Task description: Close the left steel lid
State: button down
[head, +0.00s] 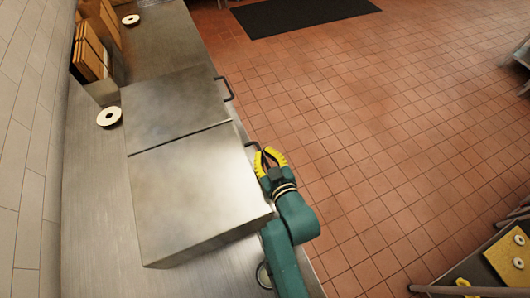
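Two square brushed-steel lids lie side by side along the steel counter, split by a dark seam. The nearer lid (196,192) has a visible near edge and looks close to flat; I cannot tell whether it is fully down. The farther lid (172,103) looks flat, with a dark bar handle (231,88) on its right edge. My gripper (263,151), with yellow fingers on a green arm, is at the right edge of the nearer lid, beside a partly hidden dark handle (250,144). Its fingertips look close together; whether they hold the handle is unclear.
Bagels (109,117) lie on the steel counter (95,200) by the tiled wall, near wooden boards (90,55). A black mat (300,14) lies on the open red tiled floor (370,130). A yellow board (510,262) with bagels is at lower right.

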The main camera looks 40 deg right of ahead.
jog(key=shift+f, duration=0.1)
jog(key=s+a+r+p, duration=0.3)
jog(key=s+r+p, duration=0.3)
jog(key=s+p, duration=0.3)
jog(key=shift+a+r+p, duration=0.25)
jog(key=shift+a+p, duration=0.1)
jog(key=shift+a, duration=0.05)
